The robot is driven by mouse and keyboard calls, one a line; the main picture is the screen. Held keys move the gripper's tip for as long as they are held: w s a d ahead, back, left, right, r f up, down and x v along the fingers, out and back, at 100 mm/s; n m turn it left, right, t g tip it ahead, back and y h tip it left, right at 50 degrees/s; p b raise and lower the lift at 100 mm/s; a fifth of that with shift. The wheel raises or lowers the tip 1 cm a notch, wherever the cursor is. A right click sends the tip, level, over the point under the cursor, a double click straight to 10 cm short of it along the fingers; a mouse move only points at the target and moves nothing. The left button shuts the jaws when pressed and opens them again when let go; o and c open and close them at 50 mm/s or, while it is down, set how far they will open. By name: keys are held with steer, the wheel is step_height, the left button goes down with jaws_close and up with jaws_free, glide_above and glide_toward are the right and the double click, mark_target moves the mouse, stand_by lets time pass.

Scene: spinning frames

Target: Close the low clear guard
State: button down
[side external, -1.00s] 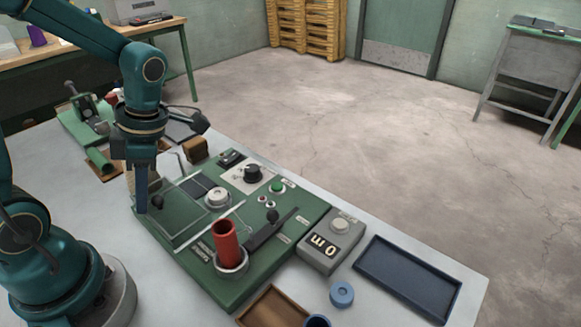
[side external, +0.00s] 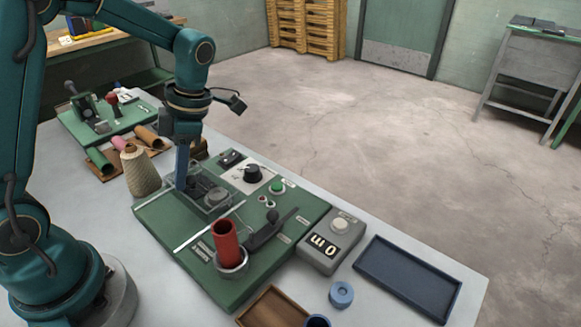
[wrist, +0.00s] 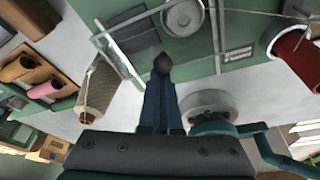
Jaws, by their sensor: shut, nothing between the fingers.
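The low clear guard (side external: 229,202) is a thin see-through frame on the green machine panel (side external: 235,285). It now lies around the round white-grey knob (side external: 216,196) and the dark plate, towards the panel's back left. Its exact edges are hard to see. In the wrist view, its pale frame (wrist: 128,62) runs beside a dark ball knob (wrist: 162,63). My gripper (side external: 181,186) points down at the guard's left side, its fingers shut and empty. In the wrist view, the fingertips (wrist: 160,78) are right at the ball knob; contact is unclear.
A red cylinder (side external: 226,240) stands upright in a holder on the panel. A black lever (side external: 265,230) is beside it. A beige yarn cone (side external: 140,172) stands left of my gripper.

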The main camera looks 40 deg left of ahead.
mark_target(187, 188)
steer(key=shift+w, duration=0.85)
steer(key=shift+d, duration=0.1)
steer(key=shift+s+a+f, duration=0.15)
steer(key=shift+s+a, duration=0.15)
steer(key=shift+s, duration=0.35)
steer(key=shift+s+a+f, duration=0.1)
steer(key=shift+s+a, duration=0.25)
steer(key=shift+s, duration=0.3)
steer(key=shift+s+a+f, duration=0.15)
steer(key=shift+s+a, duration=0.15)
steer(key=shift+s, duration=0.35)
steer(key=d+r+m+t, duration=0.1)
steer(key=d+r+t, duration=0.15)
steer(key=r, duration=1.05)
steer(key=s+d+f+m+t, duration=0.1)
steer(key=d+m+t, duration=0.1)
steer(key=m, duration=0.8)
steer(key=s+d+f+m+t+h, duration=0.1)
steer(key=s+d+m+t, duration=0.1)
steer(key=m, duration=0.7)
steer(key=s+d+f+m+t, duration=0.1)
steer(key=d+m+t, duration=0.1)
steer(key=m, duration=0.8)
steer(key=shift+s+d+f+m+h, duration=0.3)
steer(key=shift+s+d+f, duration=0.05)
steer(key=shift+d, duration=0.45)
